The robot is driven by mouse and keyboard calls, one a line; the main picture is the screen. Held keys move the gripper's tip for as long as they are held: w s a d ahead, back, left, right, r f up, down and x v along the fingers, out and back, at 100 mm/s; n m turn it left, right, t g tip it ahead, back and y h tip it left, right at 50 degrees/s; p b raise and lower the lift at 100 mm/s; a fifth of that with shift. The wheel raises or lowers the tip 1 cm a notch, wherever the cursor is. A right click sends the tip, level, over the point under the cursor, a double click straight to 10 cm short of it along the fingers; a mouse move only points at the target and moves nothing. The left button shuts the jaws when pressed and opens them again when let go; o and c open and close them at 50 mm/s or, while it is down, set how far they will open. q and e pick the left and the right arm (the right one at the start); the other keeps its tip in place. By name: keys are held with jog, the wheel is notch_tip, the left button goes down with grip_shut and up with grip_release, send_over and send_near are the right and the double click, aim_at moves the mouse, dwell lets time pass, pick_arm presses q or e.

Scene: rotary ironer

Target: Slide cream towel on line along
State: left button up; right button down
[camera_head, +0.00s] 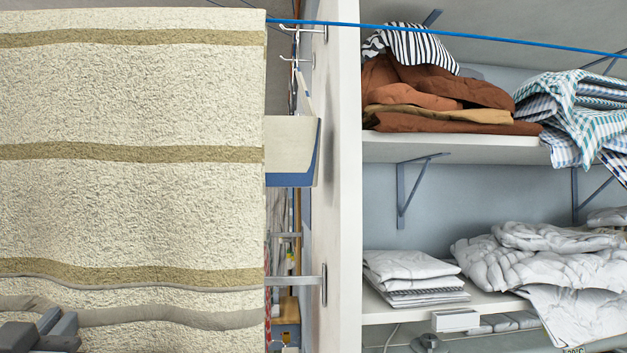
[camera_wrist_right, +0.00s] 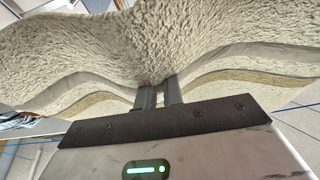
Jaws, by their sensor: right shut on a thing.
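The cream towel (camera_head: 130,100) with tan stripes hangs over the blue line (camera_head: 450,36) and fills the left of the head view. Its right edge hangs beside a white upright panel. My right gripper (camera_wrist_right: 158,95) is shut on the towel's lower part, and the cloth bunches around its two dark fingers in the wrist view. Dark gripper parts (camera_head: 58,325) also show at the lower left of the head view, near the towel's grey-beige hem. The towel hides the left stretch of the line. My left gripper cannot be made out.
The white panel (camera_head: 341,180) stands right of the towel, with hooks and a cream-and-blue holder (camera_head: 292,145) on its side. Shelves beyond hold brown cloths (camera_head: 430,90), checked cloths (camera_head: 580,105) and white linen (camera_head: 540,250). The line right of the towel is bare.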

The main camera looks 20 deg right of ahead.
jog(key=c, duration=1.5)
grip_release()
jog(key=shift+o, duration=0.2)
jog(key=shift+s+f, duration=0.1)
jog(key=shift+v, duration=2.9)
